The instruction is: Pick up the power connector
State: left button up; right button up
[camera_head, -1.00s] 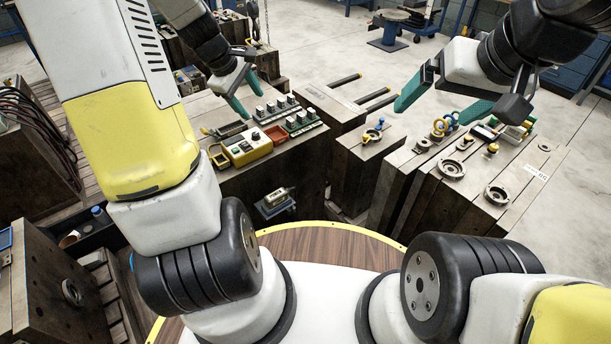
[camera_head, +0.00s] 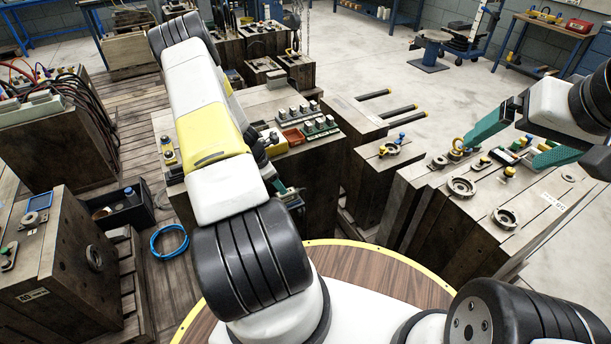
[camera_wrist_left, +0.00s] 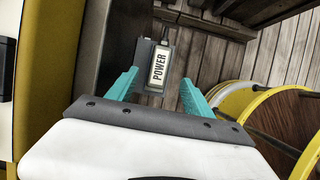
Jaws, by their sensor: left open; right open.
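The power connector (camera_wrist_left: 158,68) is a dark grey block with a white label reading POWER in the left wrist view. A dark cable runs from its far end. My left gripper (camera_wrist_left: 158,78) is open, its teal fingers on either side of the connector's near end; I cannot tell whether they touch it. In the head view my left arm mostly hides this gripper (camera_head: 277,184), low beside the central block's side, and the connector is barely visible there. My right gripper (camera_head: 503,148) is open and empty, above the right-hand blocks.
The central block (camera_head: 318,165) carries a row of small switch-like parts (camera_head: 320,125) and a red tray (camera_head: 292,136). The right-hand blocks (camera_head: 440,215) carry rings and knobs.

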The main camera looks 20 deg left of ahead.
aim_at(288, 197)
pick_arm(q)
jog(key=x, duration=0.8)
jog(key=shift+w, duration=0.15)
jog(key=shift+r, duration=0.1)
grip_shut()
